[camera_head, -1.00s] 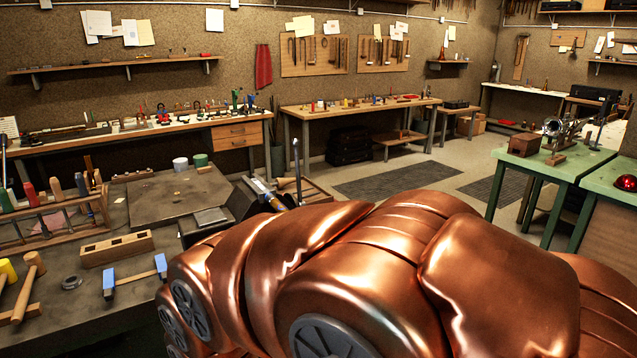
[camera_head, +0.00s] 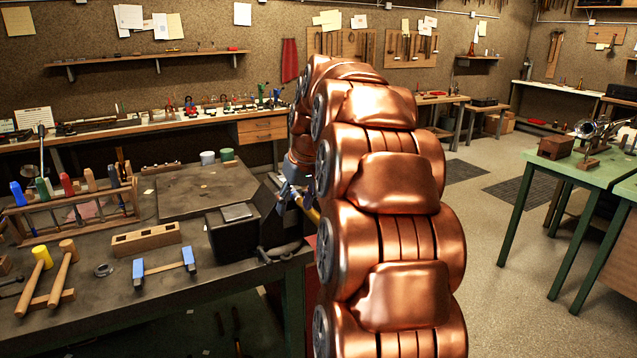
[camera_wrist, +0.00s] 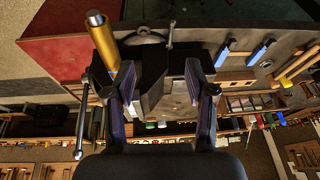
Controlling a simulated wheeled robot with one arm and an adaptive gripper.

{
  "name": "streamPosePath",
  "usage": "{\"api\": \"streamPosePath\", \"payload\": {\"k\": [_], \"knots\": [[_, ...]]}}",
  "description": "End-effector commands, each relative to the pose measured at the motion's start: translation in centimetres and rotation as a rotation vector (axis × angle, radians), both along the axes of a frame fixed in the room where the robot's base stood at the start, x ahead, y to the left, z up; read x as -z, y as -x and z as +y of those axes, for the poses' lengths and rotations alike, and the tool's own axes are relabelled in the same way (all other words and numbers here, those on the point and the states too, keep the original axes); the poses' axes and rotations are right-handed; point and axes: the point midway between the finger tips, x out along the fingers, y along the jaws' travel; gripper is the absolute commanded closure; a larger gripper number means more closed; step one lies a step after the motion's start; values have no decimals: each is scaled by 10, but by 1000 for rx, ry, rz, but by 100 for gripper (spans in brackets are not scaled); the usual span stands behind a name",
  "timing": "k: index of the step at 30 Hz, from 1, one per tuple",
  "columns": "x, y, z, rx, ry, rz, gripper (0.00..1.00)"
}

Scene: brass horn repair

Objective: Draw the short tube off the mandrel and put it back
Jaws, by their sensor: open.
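A brass-coloured tube (camera_wrist: 103,45) with a paler round end shows in the wrist view, over the left finger of my gripper (camera_wrist: 145,72). I take it for the short tube on the mandrel; I cannot tell where tube ends and mandrel begins. In the head view a gold piece (camera_head: 309,209) shows beside the vise, partly behind my arm. The dark vise (camera_head: 232,235) stands at the bench's right edge; its body (camera_wrist: 150,75) also lies between and beyond my fingers. My gripper is open, with no tube between its fingers; in the head view it is mostly hidden.
The dark bench (camera_head: 120,280) carries a wooden block (camera_head: 146,239), a blue-ended stand (camera_head: 164,267), mallets (camera_head: 50,275) and a tool rack (camera_head: 70,205). A green table (camera_head: 600,172) with a brass horn stands at the right. Floor between is free.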

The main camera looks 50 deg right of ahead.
Motion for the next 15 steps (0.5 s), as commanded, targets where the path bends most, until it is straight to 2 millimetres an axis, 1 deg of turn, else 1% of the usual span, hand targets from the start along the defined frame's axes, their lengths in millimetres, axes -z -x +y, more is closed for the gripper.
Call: {"api": "streamPosePath", "payload": {"k": [1,3,6,9,11,15], "knots": [[-5,-1,-21,20,10,-16,45],[-11,-2,-43,37,22,-33,45],[-15,-1,-62,53,34,-46,45],[-17,-1,-72,60,43,-56,45],[-16,-1,-74,61,44,-57,45],[-5,-6,-74,60,41,-55,45]]}}
